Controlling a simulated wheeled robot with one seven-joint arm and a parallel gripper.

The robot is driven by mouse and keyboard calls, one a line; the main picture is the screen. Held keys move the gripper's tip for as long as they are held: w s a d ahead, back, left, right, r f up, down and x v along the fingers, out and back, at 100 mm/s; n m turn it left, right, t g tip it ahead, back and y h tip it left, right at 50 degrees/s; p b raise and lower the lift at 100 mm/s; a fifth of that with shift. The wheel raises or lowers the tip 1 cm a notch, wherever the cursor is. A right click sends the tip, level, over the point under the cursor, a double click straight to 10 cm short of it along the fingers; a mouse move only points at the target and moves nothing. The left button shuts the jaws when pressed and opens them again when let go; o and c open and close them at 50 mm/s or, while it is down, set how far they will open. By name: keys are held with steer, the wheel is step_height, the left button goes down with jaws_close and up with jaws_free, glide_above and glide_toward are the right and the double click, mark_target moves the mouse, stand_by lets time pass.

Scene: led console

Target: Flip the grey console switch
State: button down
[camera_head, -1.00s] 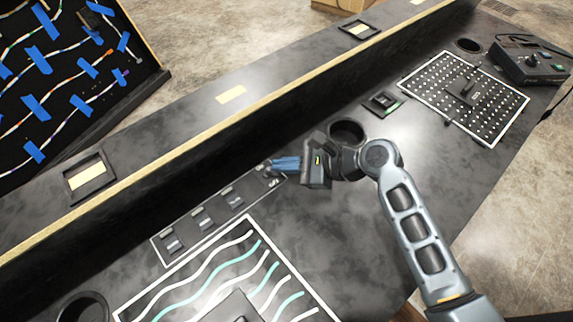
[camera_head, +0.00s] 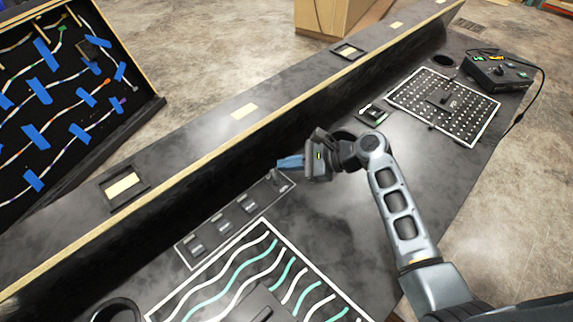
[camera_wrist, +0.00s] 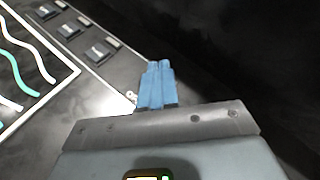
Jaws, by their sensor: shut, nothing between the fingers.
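A dark panel strip (camera_head: 232,227) with several grey switches lies along the foot of the console's raised back wall. Three grey switches show in the wrist view, the nearest (camera_wrist: 101,52) left of my fingers. A small fitting at the strip's right end is partly hidden by the fingers in the wrist view. My gripper (camera_head: 280,162) has blue fingers, shut and empty, just above that end of the strip. The fingertips also show in the wrist view (camera_wrist: 158,66), pressed together. Contact with the panel cannot be made out.
A white-framed wave-line panel (camera_head: 262,275) lies in front of the strip. The raised wall (camera_head: 225,172) stands close behind my fingers. A small black unit (camera_head: 372,115), a dotted board (camera_head: 445,105) and a cabled control box (camera_head: 497,70) lie to the right.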

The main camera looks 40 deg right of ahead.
steer(key=shift+a+r+p, duration=0.1)
steer(key=shift+r+p, duration=0.55)
steer(key=shift+p, duration=0.05)
steer(key=v, duration=0.7)
steer(key=shift+s+r+b, duration=0.15)
steer(key=shift+s+b, duration=0.2)
